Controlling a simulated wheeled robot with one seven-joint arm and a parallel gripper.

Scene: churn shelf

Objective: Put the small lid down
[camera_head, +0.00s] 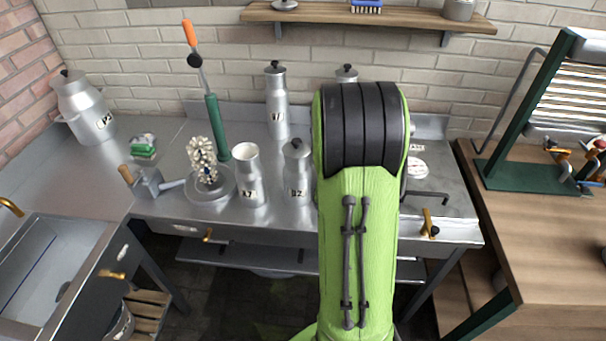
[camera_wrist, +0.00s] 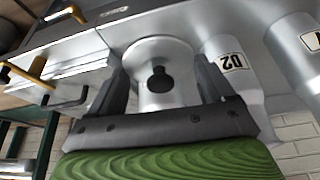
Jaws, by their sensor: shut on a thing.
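In the wrist view my gripper (camera_wrist: 160,68) has its two dark fingers on either side of a silver round lid (camera_wrist: 150,55) with a black knob, and is shut on it. A pale metal surface shows close around and below the lid; I cannot tell whether the lid touches what is under it. In the head view my green arm hides the gripper and the held lid. An open can without a lid (camera_head: 247,180) stands on the steel counter (camera_head: 285,222). A lidded can (camera_head: 297,175) stands to its right, nearer my arm.
A can labelled D2 (camera_wrist: 228,58) stands beside the lid in the wrist view. A tall can (camera_head: 277,105) stands at the back, a large can (camera_head: 86,110) at the far left. A wooden shelf (camera_head: 400,20) hangs above.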

